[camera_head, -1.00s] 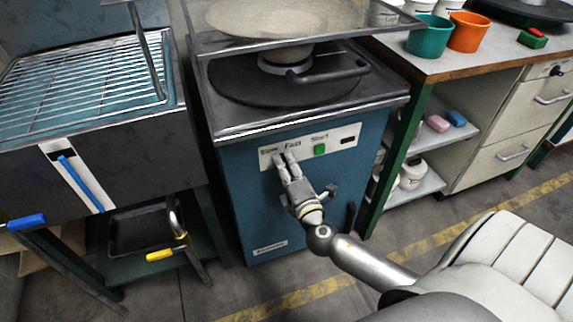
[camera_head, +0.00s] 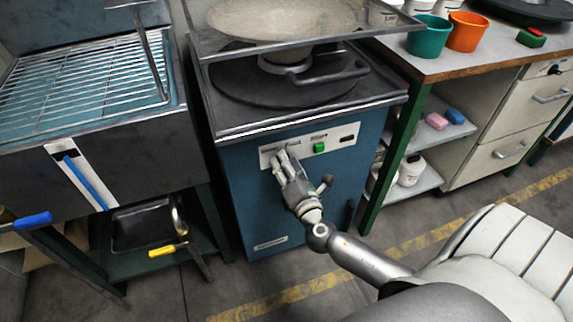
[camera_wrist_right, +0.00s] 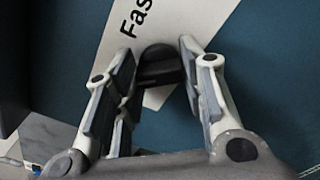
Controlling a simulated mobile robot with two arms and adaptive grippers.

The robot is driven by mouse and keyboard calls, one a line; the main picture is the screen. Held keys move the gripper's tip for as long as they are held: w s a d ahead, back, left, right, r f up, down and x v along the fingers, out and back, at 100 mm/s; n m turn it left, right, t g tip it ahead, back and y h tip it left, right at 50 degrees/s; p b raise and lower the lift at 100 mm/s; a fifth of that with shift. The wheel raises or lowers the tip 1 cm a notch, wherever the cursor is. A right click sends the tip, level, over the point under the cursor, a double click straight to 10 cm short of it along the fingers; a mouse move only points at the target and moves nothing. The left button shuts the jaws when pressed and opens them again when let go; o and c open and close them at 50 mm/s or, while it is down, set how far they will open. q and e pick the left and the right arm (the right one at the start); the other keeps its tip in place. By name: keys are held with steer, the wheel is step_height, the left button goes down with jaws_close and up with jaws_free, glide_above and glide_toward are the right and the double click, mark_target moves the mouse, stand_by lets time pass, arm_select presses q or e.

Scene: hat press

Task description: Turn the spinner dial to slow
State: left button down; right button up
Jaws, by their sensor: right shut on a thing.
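The spinner dial (camera_wrist_right: 160,62) is a small black knob on the white label strip of the blue cabinet (camera_head: 240,190). In the right wrist view it sits between the two fingers of my right gripper (camera_wrist_right: 157,54), beside the printed word "Fas", cut off at the top. In the head view, my right gripper (camera_head: 282,158) is at the left part of the strip (camera_head: 345,133) and hides the dial. It is shut on the dial. Which speed the dial points to cannot be told. My left gripper is not in view.
The spinner's dark round plate (camera_head: 240,88) is above. A sink unit with a wire rack (camera_head: 75,85) stands left, a wooden-topped bench (camera_head: 480,50) right.

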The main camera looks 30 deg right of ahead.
steer(key=shift+f, duration=0.1)
steer(key=o, duration=1)
steer(key=v, duration=1.2)
